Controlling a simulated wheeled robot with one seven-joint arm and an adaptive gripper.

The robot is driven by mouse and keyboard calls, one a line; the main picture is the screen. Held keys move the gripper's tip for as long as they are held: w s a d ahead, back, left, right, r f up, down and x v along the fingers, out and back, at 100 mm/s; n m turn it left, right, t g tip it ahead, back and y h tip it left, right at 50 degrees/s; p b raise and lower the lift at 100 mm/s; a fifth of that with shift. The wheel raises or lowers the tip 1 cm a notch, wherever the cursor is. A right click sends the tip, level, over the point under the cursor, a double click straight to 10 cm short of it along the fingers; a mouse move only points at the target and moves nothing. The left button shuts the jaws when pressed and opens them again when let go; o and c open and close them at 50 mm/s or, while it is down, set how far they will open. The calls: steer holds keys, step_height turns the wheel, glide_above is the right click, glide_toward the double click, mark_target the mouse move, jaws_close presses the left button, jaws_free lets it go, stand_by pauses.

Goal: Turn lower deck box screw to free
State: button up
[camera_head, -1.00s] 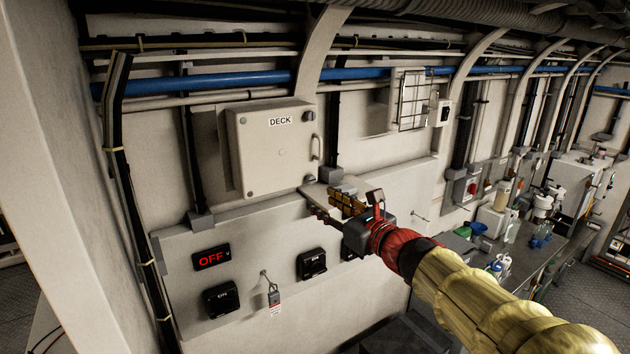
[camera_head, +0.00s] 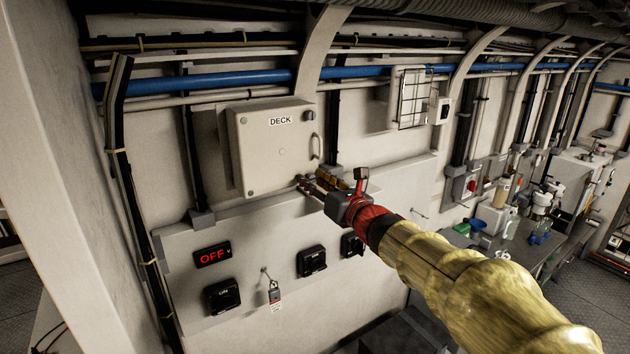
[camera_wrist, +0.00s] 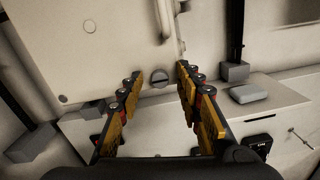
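The white deck box (camera_head: 270,150) with the "DECK" label is on the wall at the centre left of the head view, its door shut. Its lower screw (camera_wrist: 160,78) shows in the wrist view as a round grey slotted knob at the door's lower corner. My gripper (camera_wrist: 157,75) is open, its yellow finger pads on either side of the screw and apart from it. In the head view my gripper (camera_head: 316,182) is at the box's lower right corner and hides the lower screw. The upper screw (camera_head: 309,116) and the door handle (camera_head: 316,146) are visible above.
A ledge (camera_wrist: 270,95) with a grey block (camera_wrist: 248,94) runs below the box. The panel under it carries a red "OFF" display (camera_head: 212,255), black switches (camera_head: 312,260) and a hanging padlock with tag (camera_head: 274,293). A blue pipe (camera_head: 240,78) passes above.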

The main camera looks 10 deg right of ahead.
steer(key=c, duration=0.3)
jaws_close()
stand_by(0.3)
